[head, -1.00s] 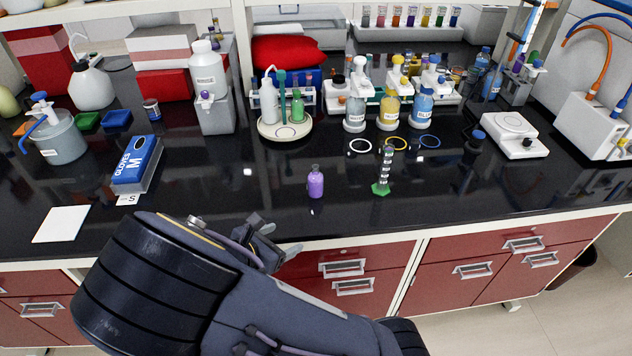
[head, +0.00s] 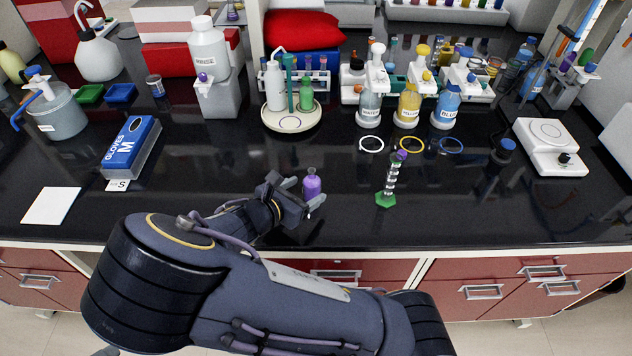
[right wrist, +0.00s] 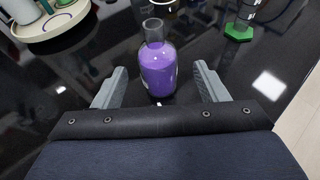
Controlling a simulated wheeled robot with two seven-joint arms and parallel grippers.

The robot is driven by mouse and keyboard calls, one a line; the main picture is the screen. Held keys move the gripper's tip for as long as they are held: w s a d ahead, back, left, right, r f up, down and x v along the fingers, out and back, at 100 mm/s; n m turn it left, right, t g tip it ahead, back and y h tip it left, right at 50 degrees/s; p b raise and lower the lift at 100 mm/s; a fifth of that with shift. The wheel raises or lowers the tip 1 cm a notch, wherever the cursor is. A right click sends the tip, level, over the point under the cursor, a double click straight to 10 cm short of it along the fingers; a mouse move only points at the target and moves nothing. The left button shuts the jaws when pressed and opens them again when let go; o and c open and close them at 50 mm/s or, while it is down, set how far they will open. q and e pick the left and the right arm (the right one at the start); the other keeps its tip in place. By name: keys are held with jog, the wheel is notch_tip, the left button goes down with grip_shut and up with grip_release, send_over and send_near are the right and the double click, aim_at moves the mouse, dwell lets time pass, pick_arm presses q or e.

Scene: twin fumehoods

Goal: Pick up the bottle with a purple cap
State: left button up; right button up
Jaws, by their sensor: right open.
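A small bottle of purple liquid (head: 312,186) stands upright near the front of the black bench. In the right wrist view the bottle (right wrist: 158,68) shows a clear, greyish neck; its cap colour is hard to tell. My right gripper (head: 304,192) is open and low over the bench, just left of the bottle in the head view. In the right wrist view, the fingers of my right gripper (right wrist: 159,70) lie on either side of the bottle, with no clear contact.
A graduated cylinder with a green base (head: 386,199) stands right of the bottle. Behind are a round white plate (head: 290,121) with bottles and several wash bottles (head: 408,104). A glove box (head: 131,146) lies left. The bench front edge (head: 480,246) is close.

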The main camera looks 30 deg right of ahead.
aim_at(316, 183)
jog(key=x, duration=0.6)
jog(key=shift+w+a+p, duration=0.1)
jog(key=shift+p, duration=0.25)
jog(key=c, duration=1.2)
